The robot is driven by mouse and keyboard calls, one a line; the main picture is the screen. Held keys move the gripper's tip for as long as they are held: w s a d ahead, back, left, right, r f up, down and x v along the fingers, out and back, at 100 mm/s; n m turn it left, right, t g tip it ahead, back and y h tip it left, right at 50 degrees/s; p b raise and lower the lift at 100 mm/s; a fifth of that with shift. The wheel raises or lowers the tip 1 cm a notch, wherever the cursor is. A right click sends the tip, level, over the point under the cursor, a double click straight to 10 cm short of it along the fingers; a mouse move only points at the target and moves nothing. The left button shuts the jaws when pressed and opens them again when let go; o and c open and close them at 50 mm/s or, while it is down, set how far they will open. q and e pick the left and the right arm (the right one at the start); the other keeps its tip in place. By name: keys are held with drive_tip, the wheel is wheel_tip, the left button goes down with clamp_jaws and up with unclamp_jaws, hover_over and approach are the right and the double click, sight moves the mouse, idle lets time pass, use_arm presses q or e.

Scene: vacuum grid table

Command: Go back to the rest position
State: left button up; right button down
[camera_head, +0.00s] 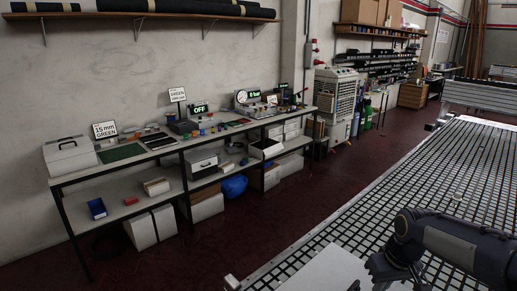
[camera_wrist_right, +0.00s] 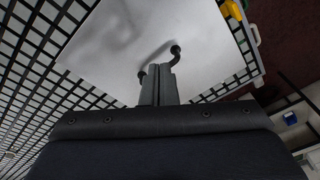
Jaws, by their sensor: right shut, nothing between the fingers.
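My right arm comes in at the lower right of the head view, over the vacuum grid table (camera_head: 400,197). Its gripper is partly cut off by the bottom edge there. In the right wrist view my right gripper (camera_wrist_right: 159,82) is shut and empty, its fingers side by side. It is over a flat white panel (camera_wrist_right: 105,42) lying on the grid, and a soft shadow falls on the panel. The panel also shows at the bottom of the head view (camera_head: 318,272). My left gripper is not in view.
A long workbench (camera_head: 125,170) with signs, instruments and boxes stands along the left wall. Dark red floor (camera_head: 270,215) lies clear between bench and grid table. A small pale round object (camera_head: 457,196) is on the grid. A yellow part (camera_wrist_right: 233,10) is near the panel's edge.

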drive_tip(key=s+a+r+m+t+y, duration=0.1)
drive_tip(key=s+a, duration=0.4)
drive_tip(key=s, duration=0.5)
drive_tip(key=s+a+r+m+t+y, duration=0.1)
drive_tip(key=s+a+r+t, duration=0.1)
drive_tip(key=s, duration=0.9)
drive_tip(key=a+t, duration=0.1)
drive_tip(key=a, duration=0.1)
drive_tip(key=shift+s+a+r+m+y, duration=0.25)
drive_tip(key=shift+a+r+m+y, duration=0.05)
drive_tip(key=shift+a+y, duration=0.1)
